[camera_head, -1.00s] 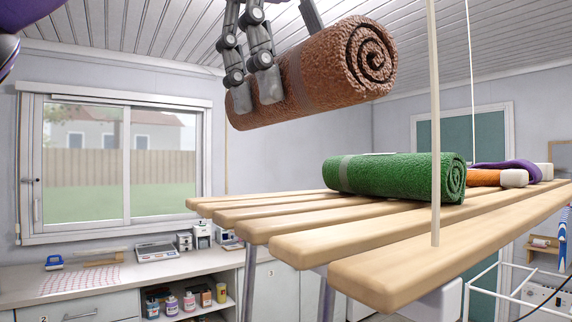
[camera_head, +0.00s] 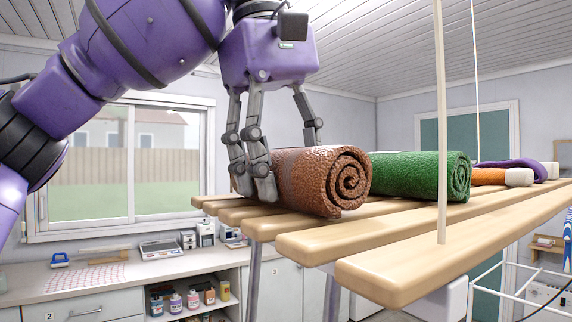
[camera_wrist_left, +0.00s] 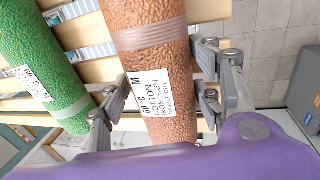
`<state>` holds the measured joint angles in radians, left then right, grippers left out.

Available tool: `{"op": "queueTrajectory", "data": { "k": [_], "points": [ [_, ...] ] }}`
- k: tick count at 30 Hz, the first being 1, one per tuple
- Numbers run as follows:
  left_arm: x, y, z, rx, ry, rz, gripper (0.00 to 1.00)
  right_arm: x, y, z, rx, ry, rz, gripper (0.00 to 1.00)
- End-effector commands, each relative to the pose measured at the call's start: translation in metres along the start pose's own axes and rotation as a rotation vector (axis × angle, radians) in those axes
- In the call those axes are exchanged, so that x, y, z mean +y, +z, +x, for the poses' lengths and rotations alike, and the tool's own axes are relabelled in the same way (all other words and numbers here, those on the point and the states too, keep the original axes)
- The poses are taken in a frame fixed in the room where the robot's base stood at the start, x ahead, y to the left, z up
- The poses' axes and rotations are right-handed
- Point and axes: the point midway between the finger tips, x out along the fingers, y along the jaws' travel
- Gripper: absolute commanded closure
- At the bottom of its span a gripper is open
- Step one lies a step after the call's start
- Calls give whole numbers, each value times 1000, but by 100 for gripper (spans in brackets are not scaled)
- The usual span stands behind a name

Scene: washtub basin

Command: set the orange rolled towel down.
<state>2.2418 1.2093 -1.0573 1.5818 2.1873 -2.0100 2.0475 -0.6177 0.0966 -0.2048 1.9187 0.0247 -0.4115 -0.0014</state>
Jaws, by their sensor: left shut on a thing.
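The orange rolled towel (camera_head: 318,182) looks rusty brown, with a spiral end facing right. It lies level, down at the wooden slats at the rack's near left side, and appears to rest on them. My left gripper (camera_head: 284,160) comes from above and is shut on it, fingers on both sides. In the left wrist view the towel (camera_wrist_left: 150,60) shows a paler band and a white care label, with the gripper (camera_wrist_left: 160,100) around it. The slatted rack (camera_head: 390,272) shows bare slats in front. My right gripper is not in view.
A green rolled towel (camera_head: 425,175) lies just right of the held one, also in the left wrist view (camera_wrist_left: 35,60). Farther right are a bright orange item (camera_head: 488,177) and a purple one (camera_head: 512,164). A thin upright pole (camera_head: 441,120) stands at the rack's front.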

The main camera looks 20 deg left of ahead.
Motion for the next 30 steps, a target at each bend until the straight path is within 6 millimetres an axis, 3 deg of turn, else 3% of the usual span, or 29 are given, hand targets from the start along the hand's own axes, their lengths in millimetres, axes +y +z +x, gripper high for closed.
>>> {"op": "queueTrajectory", "data": {
  "k": [8, 9, 13, 23, 30],
  "points": [
    [-1, 0, 2, 1, 1, 1, 72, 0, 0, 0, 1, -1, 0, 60],
    [-1, 0, 2, 1, 1, 1, 39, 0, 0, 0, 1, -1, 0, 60],
    [-1, 0, 2, 1, 1, 1, 22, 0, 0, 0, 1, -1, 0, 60],
    [0, 0, 1, 1, 1, 1, 22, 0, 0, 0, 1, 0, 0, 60],
    [0, 1, -18, 3, 3, 0, 22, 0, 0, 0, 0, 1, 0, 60]
  ]
}}
